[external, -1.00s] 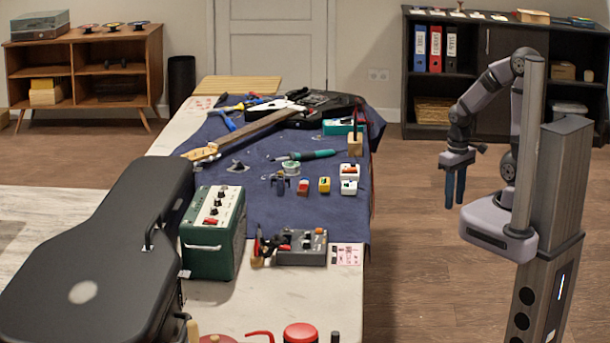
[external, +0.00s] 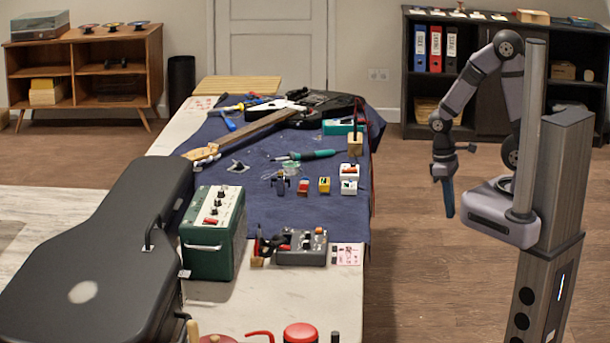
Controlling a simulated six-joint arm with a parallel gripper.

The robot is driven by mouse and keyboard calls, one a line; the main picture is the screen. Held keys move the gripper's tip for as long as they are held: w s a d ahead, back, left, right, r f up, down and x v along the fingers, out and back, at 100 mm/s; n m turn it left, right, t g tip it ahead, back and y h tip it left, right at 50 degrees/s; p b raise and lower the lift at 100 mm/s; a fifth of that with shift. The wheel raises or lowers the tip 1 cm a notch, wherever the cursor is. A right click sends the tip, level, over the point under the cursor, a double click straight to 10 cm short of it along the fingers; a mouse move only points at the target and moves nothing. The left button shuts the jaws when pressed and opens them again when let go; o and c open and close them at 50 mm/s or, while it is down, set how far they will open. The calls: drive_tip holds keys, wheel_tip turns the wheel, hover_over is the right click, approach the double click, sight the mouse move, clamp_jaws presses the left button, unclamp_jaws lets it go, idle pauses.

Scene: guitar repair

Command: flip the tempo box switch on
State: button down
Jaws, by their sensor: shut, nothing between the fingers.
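No label reads as tempo box, so I cannot tell for sure which device it is. A grey box with knobs and small red parts (external: 302,247) lies near the front of the bench. A green box with a pale control panel (external: 208,262) stands left of it; its panel carries dark knobs and a red part. Switch positions are too small to tell. My gripper (external: 448,214) hangs in the air right of the bench, well apart from both boxes. Its blue fingers point down, are shut and hold nothing.
A black guitar case (external: 95,235) fills the front left. A blue mat (external: 300,218) bears a guitar (external: 258,130), small pedals (external: 349,172) and a teal-handled tool (external: 312,155). A red-topped jar (external: 300,333) stands at the front edge. Space between bench and gripper is clear.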

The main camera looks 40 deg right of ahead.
drive_tip(key=a+r+n+t+p, duration=0.1)
drive_tip(key=a+n+p, duration=0.1)
drive_tip(key=a, duration=1)
drive_tip(key=a+r+n+p, duration=0.2)
drive_tip(key=a+n, duration=0.2)
drive_tip(key=a, duration=0.9)
drive_tip(key=a+r+n+t+y+p, duration=0.1)
drive_tip(key=a+n+p, duration=0.2)
drive_tip(key=a, duration=0.9)
drive_tip(key=shift+a+r+t, duration=0.25)
drive_tip(key=shift+r+t, duration=0.05)
drive_tip(key=shift+m+t+y, duration=0.4)
drive_tip(key=shift+y, duration=0.4)
drive_tip(key=w+a+r, duration=0.1)
drive_tip(key=a, duration=0.1)
drive_tip(key=w+a+r, duration=0.1)
drive_tip(key=a+r, duration=0.1)
drive_tip(key=a, duration=0.1)
drive_tip(key=w+a+r, duration=0.1)
drive_tip(key=a, duration=0.2)
drive_tip(key=shift+a+r, duration=0.1)
drive_tip(key=shift+r, duration=0.3)
drive_tip(key=w+a+r+m+t+y, duration=0.1)
drive_tip(key=w+a+r+m, duration=0.2)
drive_tip(key=r, duration=0.7)
drive_tip(key=shift+a+m, duration=0.55)
drive_tip(key=shift+m, duration=0.05)
drive_tip(key=shift+w, duration=0.1)
drive_tip(key=shift+f, duration=0.15)
